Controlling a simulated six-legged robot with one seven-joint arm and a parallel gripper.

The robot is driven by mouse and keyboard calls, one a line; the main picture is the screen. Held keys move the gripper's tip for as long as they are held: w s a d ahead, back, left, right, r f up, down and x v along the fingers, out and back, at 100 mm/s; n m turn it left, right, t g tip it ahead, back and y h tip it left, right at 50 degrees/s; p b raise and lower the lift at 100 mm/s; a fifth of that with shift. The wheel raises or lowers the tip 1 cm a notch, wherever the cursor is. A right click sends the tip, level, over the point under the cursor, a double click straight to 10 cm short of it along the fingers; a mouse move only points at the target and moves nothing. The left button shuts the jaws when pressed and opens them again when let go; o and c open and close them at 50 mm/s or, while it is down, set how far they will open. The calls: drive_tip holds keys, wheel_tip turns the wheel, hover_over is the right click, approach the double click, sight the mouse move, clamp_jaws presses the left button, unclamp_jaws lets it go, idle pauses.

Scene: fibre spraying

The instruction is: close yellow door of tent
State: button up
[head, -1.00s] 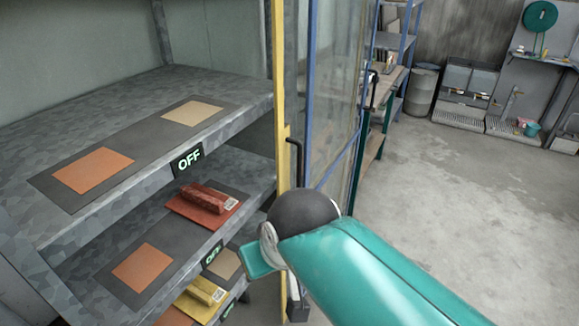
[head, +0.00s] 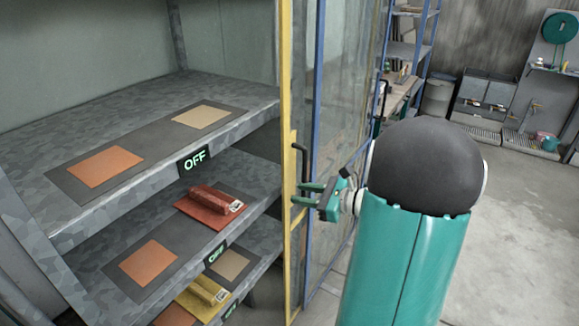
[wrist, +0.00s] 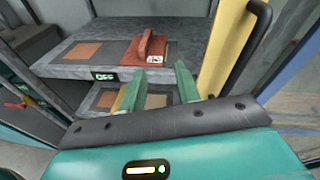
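The yellow door shows as a tall yellow post-like edge (head: 287,150) right of the shelves, seen nearly edge-on. It also shows in the wrist view (wrist: 222,48). A black bar handle (head: 304,158) is fixed to it and stands at the upper right in the wrist view (wrist: 252,40). My gripper (head: 303,193) is beside the yellow edge, near the lower end of the handle. Its two green fingers are apart with nothing between them in the wrist view (wrist: 160,82). Whether a finger touches the door, I cannot tell.
Grey shelves (head: 120,195) with OFF displays, orange and beige plates, a red trowel-like tool (head: 210,205) and a yellow one (head: 203,293) are at left. A blue-framed clear panel (head: 340,120) stands behind the gripper. Open concrete floor (head: 510,230) lies at right.

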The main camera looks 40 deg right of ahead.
sight(304, 170)
drive_tip(key=s+d+f+m+t+h, duration=0.1)
drive_tip(key=s+d+m+t+h, duration=0.15)
drive_tip(key=d, duration=0.25)
drive_tip(key=s+d+f+m+t+h, duration=0.1)
drive_tip(key=d+m+h, duration=0.15)
drive_tip(key=d, duration=0.35)
drive_tip(key=shift+m+y, duration=0.4)
drive_tip(key=w, duration=0.4)
drive_tip(key=w+a, duration=0.1)
drive_tip(key=w, duration=0.4)
drive_tip(key=w+a, duration=0.1)
drive_tip(key=w, duration=0.4)
drive_tip(key=shift+a, duration=0.1)
drive_tip(key=shift+c, duration=0.4)
clamp_jaws()
